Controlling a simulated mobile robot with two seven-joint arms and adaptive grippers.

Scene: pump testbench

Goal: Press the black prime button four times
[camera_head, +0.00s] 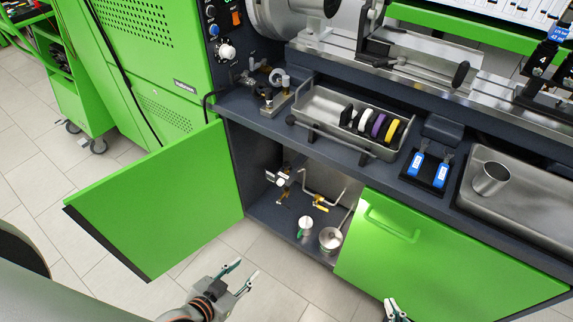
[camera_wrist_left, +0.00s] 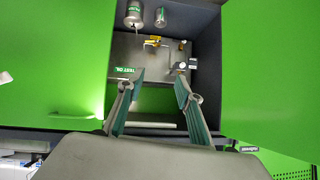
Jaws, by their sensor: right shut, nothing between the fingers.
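I cannot make out a button marked prime. In the head view, a small fitting with a white label (camera_head: 276,177) sits on the left inner wall of the open cabinet (camera_head: 262,213); dark parts beside it are too small to tell. My left gripper (camera_head: 246,269) is open and empty in front of the cabinet, low over the floor. In the left wrist view its two green-padded fingers (camera_wrist_left: 160,80) stand apart, facing the cabinet opening. My right gripper (camera_head: 391,304) is shut at the bottom edge, in front of the right green door.
The left cabinet door (camera_head: 160,205) stands swung open; the right door (camera_head: 440,255) is closed. A control panel (camera_head: 224,35) with knobs stands above left.

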